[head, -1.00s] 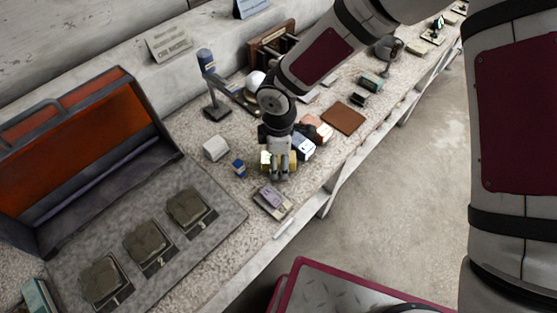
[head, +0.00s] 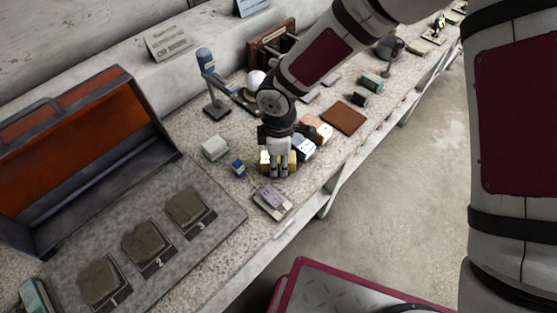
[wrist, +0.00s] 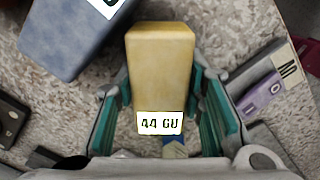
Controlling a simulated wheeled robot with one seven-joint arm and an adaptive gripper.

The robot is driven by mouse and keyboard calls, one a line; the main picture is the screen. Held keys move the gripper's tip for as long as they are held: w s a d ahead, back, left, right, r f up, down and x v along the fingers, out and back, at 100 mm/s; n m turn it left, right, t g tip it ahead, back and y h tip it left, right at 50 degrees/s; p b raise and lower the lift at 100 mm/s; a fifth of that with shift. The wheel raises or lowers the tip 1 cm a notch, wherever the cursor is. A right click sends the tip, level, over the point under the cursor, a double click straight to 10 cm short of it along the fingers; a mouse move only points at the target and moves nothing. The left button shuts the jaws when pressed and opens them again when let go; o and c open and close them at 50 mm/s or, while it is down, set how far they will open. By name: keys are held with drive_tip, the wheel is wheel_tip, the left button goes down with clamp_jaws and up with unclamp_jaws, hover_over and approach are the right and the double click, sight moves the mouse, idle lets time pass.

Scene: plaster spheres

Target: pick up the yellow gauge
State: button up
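The yellow gauge is a yellow block labelled "44 GU" in the wrist view (wrist: 161,75). In the head view the yellow gauge (head: 265,158) shows on the worktop, partly hidden behind my gripper. My gripper (head: 279,173) points down at it. In the wrist view the teal-padded fingers of my gripper (wrist: 162,125) stand on either side of the gauge, with narrow gaps between pads and block. The gripper looks open around it; I see no clear contact.
A blue-grey block (wrist: 70,35) stands close by at upper left in the wrist view. A purple device (head: 272,201) lies in front of my gripper, a small blue item (head: 238,168) to its left. A brown mat (head: 343,118) lies to the right.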

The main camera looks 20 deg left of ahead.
drive_tip(key=c, duration=0.3)
